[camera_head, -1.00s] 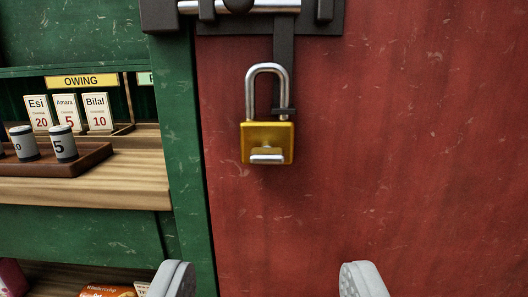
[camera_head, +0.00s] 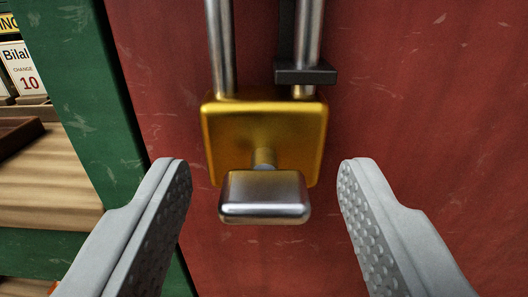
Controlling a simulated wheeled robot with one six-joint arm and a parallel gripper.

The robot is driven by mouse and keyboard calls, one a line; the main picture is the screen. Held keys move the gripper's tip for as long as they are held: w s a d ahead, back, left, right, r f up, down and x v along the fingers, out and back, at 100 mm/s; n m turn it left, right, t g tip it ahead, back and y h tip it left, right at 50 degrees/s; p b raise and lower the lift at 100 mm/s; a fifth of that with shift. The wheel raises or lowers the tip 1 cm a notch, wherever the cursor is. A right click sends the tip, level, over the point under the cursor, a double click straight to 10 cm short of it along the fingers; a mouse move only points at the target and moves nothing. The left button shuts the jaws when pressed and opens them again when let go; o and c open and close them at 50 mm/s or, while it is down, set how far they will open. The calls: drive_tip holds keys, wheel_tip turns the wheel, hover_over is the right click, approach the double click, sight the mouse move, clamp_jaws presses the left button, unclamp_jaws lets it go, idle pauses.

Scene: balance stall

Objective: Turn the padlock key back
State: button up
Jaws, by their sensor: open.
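A brass padlock (camera_head: 226,128) hangs against the red door, with its steel shackle (camera_head: 222,45) going up out of view. The right shackle leg passes by a dark staple plate (camera_head: 306,75). The silver key (camera_head: 265,196) sticks out of the padlock's front toward me, its wide bow lying level. My gripper (camera_head: 265,188) is open, with one grey finger to the left of the key and one to the right. Neither finger touches the key, and there is a gap on both sides.
The red door (camera_head: 430,100) fills the right and is clear there. A green post (camera_head: 85,90) stands at the left. Beyond it are a wooden shelf (camera_head: 50,180) and a card reading Bilal 10 (camera_head: 22,68).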

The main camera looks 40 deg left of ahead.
drive_tip(key=shift+w+a, duration=0.1)
drive_tip(key=shift+w, duration=0.05)
drive_tip(key=c, duration=1)
